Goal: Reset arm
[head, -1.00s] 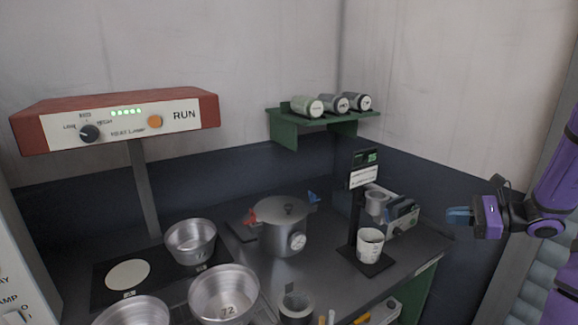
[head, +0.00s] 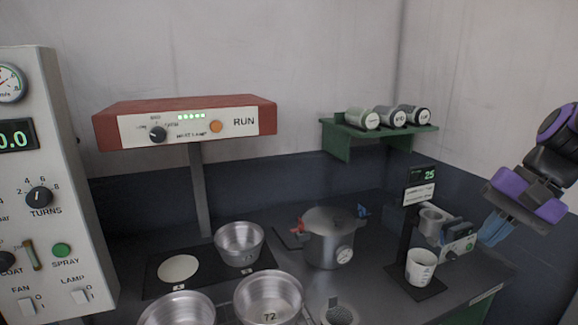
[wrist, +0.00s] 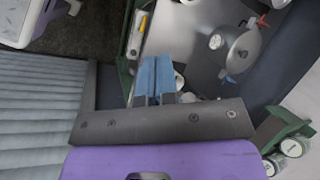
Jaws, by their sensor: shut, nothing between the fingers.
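My gripper (head: 492,230) is at the right of the head view, pointing down and left, to the right of the scale stand and above the counter's right end. Its blue fingers are shut with nothing between them. In the wrist view the two blue fingers (wrist: 156,78) lie side by side, seen from above, over the counter's edge. Part of my purple and black arm shows at the head view's right edge.
On the counter are a lidded pot (head: 328,240), a white cup (head: 420,266) on a stand, and metal pans (head: 240,243). A green shelf (head: 337,146) holds cans. A red heat lamp (head: 185,104) and control panel (head: 50,140) stand left.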

